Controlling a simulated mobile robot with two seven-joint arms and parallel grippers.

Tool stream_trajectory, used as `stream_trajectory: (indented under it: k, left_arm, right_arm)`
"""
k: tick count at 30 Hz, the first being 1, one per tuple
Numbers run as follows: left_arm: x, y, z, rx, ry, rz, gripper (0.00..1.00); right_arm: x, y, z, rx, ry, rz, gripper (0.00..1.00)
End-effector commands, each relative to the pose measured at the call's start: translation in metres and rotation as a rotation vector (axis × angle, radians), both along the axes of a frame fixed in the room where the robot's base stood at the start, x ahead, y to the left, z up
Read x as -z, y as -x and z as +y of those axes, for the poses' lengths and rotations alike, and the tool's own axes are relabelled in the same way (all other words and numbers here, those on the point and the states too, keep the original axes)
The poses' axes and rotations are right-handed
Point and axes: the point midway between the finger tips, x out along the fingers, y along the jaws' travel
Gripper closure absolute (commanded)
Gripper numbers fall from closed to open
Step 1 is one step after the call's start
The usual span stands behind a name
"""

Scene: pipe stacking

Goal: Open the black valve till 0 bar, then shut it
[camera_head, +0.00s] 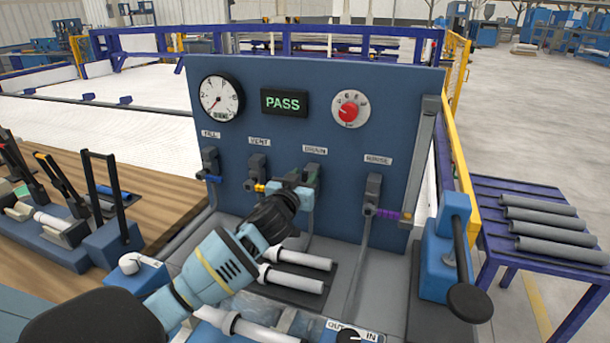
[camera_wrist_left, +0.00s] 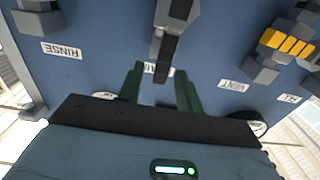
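The black valve lever (camera_wrist_left: 166,60) hangs from its grey body under the DRAIN label (camera_head: 315,150) on the blue panel. My left gripper (camera_head: 303,186) is in front of this valve in the head view and covers most of it. In the left wrist view its two green fingers (camera_wrist_left: 160,92) stand apart, with the lever end between or just beyond them; I cannot tell if they touch it. The round gauge (camera_head: 221,97) has a red needle toward the lower left; its exact reading is too small. My right gripper is not in view.
The FILL valve (camera_head: 209,166), yellow-handled VENT valve (camera_head: 257,169) and purple-handled RINSE valve (camera_head: 374,194) flank the drain valve. A PASS display (camera_head: 284,102) and red knob (camera_head: 349,111) sit above. Light pipes (camera_head: 297,279) lie below, near my left arm.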

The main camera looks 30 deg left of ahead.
Motion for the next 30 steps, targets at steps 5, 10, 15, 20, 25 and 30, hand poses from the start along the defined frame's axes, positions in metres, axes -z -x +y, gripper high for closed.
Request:
stream_trajectory:
  k: [5, 10, 15, 20, 25, 30]
  left_arm:
    - [0.0004, -0.0116, 0.0026, 0.0, 0.0, 0.0, 0.65]
    - [0.0005, -0.0144, 0.0032, 0.0, 0.0, 0.001, 0.65]
    - [0.0005, -0.0142, 0.0031, 0.0, 0.0, 0.0, 0.65]
    - [0.0005, -0.0141, 0.0031, 0.0, 0.0, 0.0, 0.84]
    - [0.0005, -0.0139, 0.0032, 0.0, 0.0, 0.001, 1.0]
    - [0.0005, -0.0139, 0.0032, 0.0, 0.0, 0.001, 1.0]
  right_arm:
    - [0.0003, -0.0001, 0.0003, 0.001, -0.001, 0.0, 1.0]
    - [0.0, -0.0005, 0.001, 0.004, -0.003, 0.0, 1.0]
    - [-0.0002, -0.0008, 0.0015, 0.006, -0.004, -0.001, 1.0]
    - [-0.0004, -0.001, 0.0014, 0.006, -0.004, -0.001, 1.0]
    - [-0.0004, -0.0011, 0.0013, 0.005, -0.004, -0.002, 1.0]
    - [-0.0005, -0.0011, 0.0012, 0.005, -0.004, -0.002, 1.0]
